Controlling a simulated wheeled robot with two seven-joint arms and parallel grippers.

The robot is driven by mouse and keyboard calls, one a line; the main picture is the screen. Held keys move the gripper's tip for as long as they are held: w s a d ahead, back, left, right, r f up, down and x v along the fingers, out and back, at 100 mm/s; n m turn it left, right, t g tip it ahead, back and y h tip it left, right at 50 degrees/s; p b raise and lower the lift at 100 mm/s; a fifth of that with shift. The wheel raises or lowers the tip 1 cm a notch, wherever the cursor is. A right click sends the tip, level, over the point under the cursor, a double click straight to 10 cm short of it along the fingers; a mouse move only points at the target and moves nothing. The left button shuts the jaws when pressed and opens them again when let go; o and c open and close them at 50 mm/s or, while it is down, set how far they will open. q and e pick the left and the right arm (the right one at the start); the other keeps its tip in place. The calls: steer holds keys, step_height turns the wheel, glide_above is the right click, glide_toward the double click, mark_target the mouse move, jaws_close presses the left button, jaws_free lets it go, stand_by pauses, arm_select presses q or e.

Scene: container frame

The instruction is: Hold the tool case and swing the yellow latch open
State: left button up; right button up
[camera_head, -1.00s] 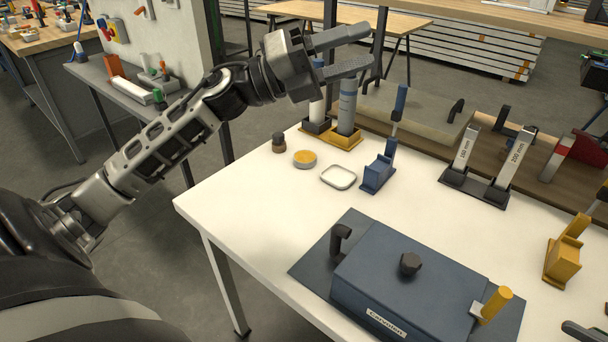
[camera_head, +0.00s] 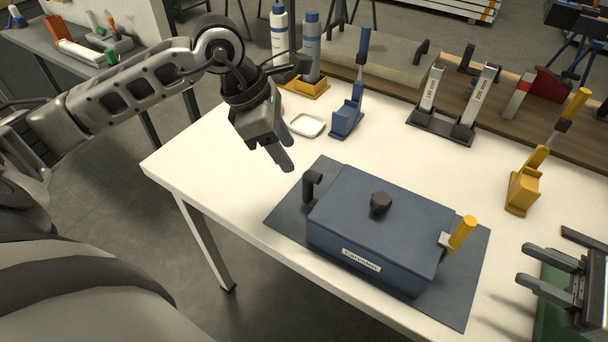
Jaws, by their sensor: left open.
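The blue tool case (camera_head: 350,222) sits on a dark mat (camera_head: 458,290) on the white table. It has a dark knob (camera_head: 380,203) on its lid, a black handle (camera_head: 311,184) on its left side and a label on its front. The yellow latch (camera_head: 462,233) stands tilted on a metal bracket at the case's right end. My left gripper (camera_head: 287,162) is open and empty, pointing down, behind and left of the black handle and apart from it. My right gripper (camera_head: 523,265) is open and empty to the right of the latch, its two fingers pointing left towards the case.
A small white dish (camera_head: 307,125) and a blue holder (camera_head: 347,116) with a blue-handled tool stand behind the case. Two bottles (camera_head: 311,48), a 200 mm gauge stand (camera_head: 442,128) and a yellow holder (camera_head: 524,184) line the back. A green object (camera_head: 553,314) lies under my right gripper.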

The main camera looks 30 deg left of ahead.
mark_target(308, 185)
arm_select(q)
steer(key=x, duration=1.1)
steer(key=shift+f, duration=0.1)
